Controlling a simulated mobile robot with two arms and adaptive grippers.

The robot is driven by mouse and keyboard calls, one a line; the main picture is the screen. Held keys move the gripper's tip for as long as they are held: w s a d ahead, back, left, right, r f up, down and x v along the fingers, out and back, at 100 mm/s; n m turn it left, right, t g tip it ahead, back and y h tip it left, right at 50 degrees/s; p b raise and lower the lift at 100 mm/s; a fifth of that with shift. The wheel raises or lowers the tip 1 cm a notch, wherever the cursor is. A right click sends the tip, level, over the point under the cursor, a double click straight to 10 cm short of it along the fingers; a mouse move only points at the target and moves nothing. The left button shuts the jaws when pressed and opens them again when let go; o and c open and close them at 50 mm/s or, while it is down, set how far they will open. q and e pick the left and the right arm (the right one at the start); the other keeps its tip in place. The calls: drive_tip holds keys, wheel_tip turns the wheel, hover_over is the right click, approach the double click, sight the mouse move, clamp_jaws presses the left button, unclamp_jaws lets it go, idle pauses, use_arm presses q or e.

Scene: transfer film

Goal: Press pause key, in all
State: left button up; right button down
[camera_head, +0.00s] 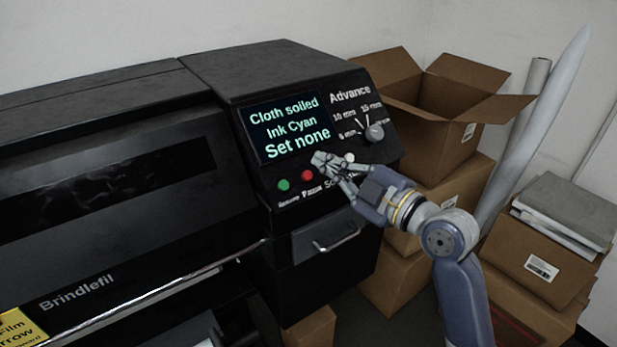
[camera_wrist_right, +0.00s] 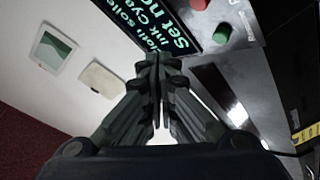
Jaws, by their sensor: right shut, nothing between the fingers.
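The black printer's control panel has a row of round keys under its screen (camera_head: 290,128). The red key (camera_head: 307,175) has a label reading Pause below it. A green key (camera_head: 283,185) is to its left, and a white key (camera_head: 349,157) shows to the right, beyond my fingers. My right gripper (camera_head: 318,158) is shut and empty, its fingertips just up and right of the red key in the head view; contact cannot be told. In the wrist view the shut fingertips (camera_wrist_right: 157,62) overlap the screen's edge, with the green key (camera_wrist_right: 221,33) and red key (camera_wrist_right: 213,5) to the upper right.
The screen reads "Cloth soiled, Ink Cyan, Set none". An Advance knob (camera_head: 375,132) sits at the panel's right. A drawer handle (camera_head: 336,240) is below the keys.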

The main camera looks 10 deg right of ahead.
sight(307, 176)
drive_tip(key=shift+w+a+f+b, duration=0.25)
drive_tip(key=shift+w+f+b, duration=0.3)
drive_tip(key=shift+w+f, duration=0.25)
drive_tip(key=shift+w+a+f+b, duration=0.3)
drive_tip(key=shift+w+f+b, duration=0.25)
drive_tip(key=shift+w+f, duration=0.25)
drive_tip(key=shift+w+a+f+b, duration=0.25)
drive_tip(key=shift+w+f+b, duration=0.3)
drive_tip(key=shift+w+f, duration=0.25)
drive_tip(key=shift+f, duration=0.15)
drive_tip(key=shift+w+a+f+b, duration=0.15)
drive_tip(key=shift+w+f+b, duration=0.05)
drive_tip(key=shift+b, duration=0.15)
drive_tip(key=shift+w+a+f+b, duration=0.1)
drive_tip(key=shift+w+f+b, duration=0.2)
drive_tip(key=shift+f+b, duration=0.1)
drive_tip(key=shift+r, duration=0.15)
idle(0.4)
drive_tip(key=shift+s+d+r+p, duration=0.2)
drive_tip(key=shift+s+r+p, duration=0.25)
drive_tip(key=shift+s+r, duration=0.15)
